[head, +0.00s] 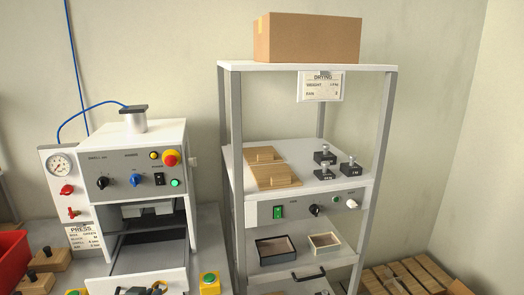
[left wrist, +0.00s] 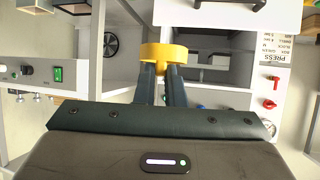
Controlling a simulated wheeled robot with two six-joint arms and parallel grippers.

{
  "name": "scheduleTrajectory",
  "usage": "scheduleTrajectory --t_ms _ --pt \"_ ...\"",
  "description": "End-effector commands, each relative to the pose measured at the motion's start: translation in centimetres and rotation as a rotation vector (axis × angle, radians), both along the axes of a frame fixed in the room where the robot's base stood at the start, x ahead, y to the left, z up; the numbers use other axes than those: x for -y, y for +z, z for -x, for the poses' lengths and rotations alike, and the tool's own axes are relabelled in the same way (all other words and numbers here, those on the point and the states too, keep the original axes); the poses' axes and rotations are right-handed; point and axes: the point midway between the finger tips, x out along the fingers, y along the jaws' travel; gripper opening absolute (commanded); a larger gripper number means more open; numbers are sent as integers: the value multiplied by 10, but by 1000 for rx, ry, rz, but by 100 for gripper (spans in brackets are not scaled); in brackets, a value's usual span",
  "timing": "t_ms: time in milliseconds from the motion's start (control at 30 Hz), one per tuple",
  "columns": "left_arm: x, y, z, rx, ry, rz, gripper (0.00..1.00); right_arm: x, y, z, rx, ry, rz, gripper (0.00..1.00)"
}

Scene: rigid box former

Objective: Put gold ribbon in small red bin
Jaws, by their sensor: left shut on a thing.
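The gold ribbon (left wrist: 164,53) is a yellow-gold roll. In the left wrist view it sits at the tips of my left gripper (left wrist: 162,72), whose dark fingers are shut on it. In the head view my left gripper (head: 145,291) shows only at the bottom edge, in front of the press, with a bit of the ribbon (head: 159,285). A red bin (head: 12,246) is cut off by the left edge of the head view; its full size and inside cannot be told. My right gripper is not in view.
The press (head: 150,160) stands behind my left gripper, with a yellow button box (head: 209,284) to its right. Wooden blocks (head: 50,259) lie near the red bin. A drying rack (head: 300,66) with a cardboard box (head: 306,38) on top stands at the right.

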Motion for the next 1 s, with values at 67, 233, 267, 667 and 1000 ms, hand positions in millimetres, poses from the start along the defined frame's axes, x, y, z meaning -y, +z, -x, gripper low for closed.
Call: scheduleTrajectory --t_ms 67,233,267,667,1000 --pt "16 0 0 1 -2 10 0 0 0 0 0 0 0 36" --pt "42 0 0 1 -6 8 0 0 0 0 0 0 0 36" --pt "46 1 0 1 -7 7 0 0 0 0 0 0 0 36" --pt "56 -58 0 1 -10 -1 0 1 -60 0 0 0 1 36" --pt "56 -71 0 1 -9 -1 0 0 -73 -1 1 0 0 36"
